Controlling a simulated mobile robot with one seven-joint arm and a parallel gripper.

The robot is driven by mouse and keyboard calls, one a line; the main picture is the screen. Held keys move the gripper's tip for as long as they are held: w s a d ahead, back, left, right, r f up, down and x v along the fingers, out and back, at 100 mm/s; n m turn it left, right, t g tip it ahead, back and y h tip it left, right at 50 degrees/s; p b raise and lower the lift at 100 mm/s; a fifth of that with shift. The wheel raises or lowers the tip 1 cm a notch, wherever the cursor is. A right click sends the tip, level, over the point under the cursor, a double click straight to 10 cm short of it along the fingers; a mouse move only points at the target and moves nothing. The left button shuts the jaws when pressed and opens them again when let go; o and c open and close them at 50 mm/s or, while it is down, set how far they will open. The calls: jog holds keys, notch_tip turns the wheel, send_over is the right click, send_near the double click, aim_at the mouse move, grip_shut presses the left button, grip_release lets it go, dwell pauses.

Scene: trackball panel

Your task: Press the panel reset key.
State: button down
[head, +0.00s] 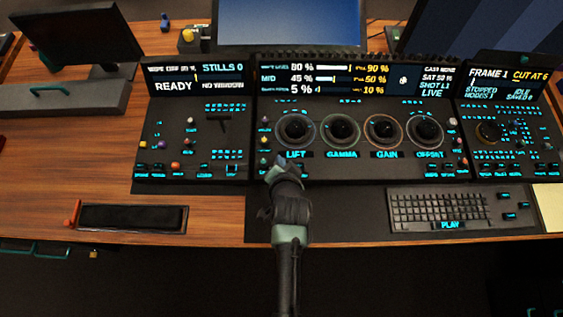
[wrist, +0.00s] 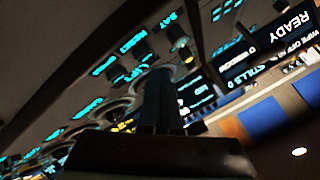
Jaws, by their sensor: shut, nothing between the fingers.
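The centre trackball panel (head: 352,168) has ringed balls labelled LIFT (head: 296,130), GAMMA (head: 340,130), GAIN (head: 383,131) and OFFSET (head: 425,131). My gripper (head: 280,162) is shut and empty, over the panel's front left part, just below the LIFT label. In the wrist view my gripper (wrist: 160,82) points at the panel, with lit labels and small knobs around it. Contact with any key cannot be made out.
A left panel (head: 190,150) and a right panel (head: 507,135) flank the centre one, with lit screens behind. A keyboard (head: 438,210) lies at the front right and a black tray (head: 132,217) at the front left. Bare wooden desk (head: 70,170) shows at left.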

notch_tip(320, 180, up, 4)
jog(key=p, duration=0.3)
jog(key=shift+r+p, duration=0.25)
jog(key=shift+p, duration=0.15)
dwell(0.4)
jog(key=w+r+n+t, duration=0.1)
jog(key=w+r+t, duration=0.25)
jog(key=r, duration=0.95)
jog(key=w+r+n+t, duration=0.2)
jog(key=w+r, duration=0.2)
jog(key=r, duration=0.9)
jog(key=w+r+n+t, duration=0.1)
jog(key=w+r+t, duration=0.25)
jog(key=r, duration=0.95)
jog(key=s+r+n+t, duration=0.1)
jog(key=s+r+t, duration=0.1)
jog(key=r, duration=0.7)
jog(key=s+r+n+t, duration=0.1)
jog(key=s+r+t, duration=0.1)
jog(key=r, duration=0.7)
jog(key=s+r+n+t+h, duration=0.1)
jog(key=s+r+t, duration=0.4)
jog(key=s+r, duration=0.8)
notch_tip(320, 180, up, 3)
jog(key=shift+r+n, duration=0.15)
jog(key=shift+n, duration=0.25)
